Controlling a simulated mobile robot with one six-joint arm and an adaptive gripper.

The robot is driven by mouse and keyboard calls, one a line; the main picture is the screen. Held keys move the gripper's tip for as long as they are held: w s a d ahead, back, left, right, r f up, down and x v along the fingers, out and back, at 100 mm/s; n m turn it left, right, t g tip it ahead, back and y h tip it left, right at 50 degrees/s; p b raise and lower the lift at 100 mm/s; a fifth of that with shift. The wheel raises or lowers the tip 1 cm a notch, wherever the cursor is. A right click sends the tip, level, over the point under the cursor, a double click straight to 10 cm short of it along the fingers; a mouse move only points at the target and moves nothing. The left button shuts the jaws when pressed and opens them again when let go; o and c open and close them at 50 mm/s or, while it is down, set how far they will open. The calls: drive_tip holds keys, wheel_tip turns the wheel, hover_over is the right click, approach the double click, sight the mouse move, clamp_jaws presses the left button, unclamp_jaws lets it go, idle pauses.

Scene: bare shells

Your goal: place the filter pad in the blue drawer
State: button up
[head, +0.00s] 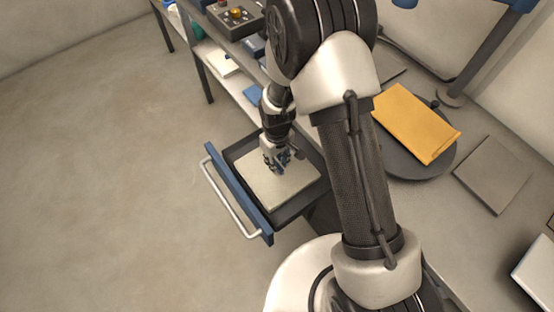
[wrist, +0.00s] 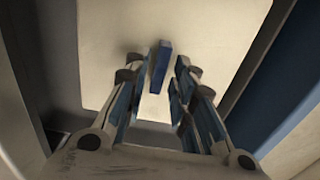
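The blue drawer (head: 240,193) is pulled out from under the bench, with a blue front, a pale bar handle and a dark tray. A flat cream square pad, which looks like the filter pad (head: 268,192), lies inside the tray and fills most of it. It also shows in the wrist view (wrist: 215,45) under my gripper. A small blue upright piece (wrist: 160,65) stands out over the pad; I cannot tell whether it is fixed to it. My gripper (head: 281,166) is low over the pad, its fingers (wrist: 158,95) apart with nothing clearly held between them.
A yellow padded packet (head: 415,122) lies on a round dark plate (head: 440,168) on the bench. A grey flat square (head: 492,175) lies beside it. A control box (head: 236,18) stands at the back on the shelf unit. The floor (head: 100,180) left of the drawer is clear.

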drive_tip(key=shift+o, duration=0.3)
wheel_tip(320, 180, up, 22)
drive_tip(key=d+m+t+p, duration=0.1)
drive_tip(key=d+p, duration=0.2)
drive_tip(key=p, duration=0.2)
drive_tip(key=s+d+r+m+t, duration=0.1)
drive_tip(key=s+d+r, duration=0.15)
drive_tip(key=r, duration=0.25)
drive_tip(key=s+d+r+m, duration=0.1)
drive_tip(key=s+d+r, duration=0.1)
drive_tip(key=s+r, duration=0.3)
drive_tip(key=s+d+r+m+t, duration=0.2)
drive_tip(key=s+d+r, duration=0.3)
drive_tip(key=s+r, duration=0.3)
drive_tip(key=s+m, duration=0.1)
drive_tip(key=s, duration=0.3)
drive_tip(key=shift+r+m+t, duration=0.15)
drive_tip(key=shift+m+t, duration=0.15)
drive_tip(key=shift+m, duration=0.1)
drive_tip(key=shift+s, duration=0.1)
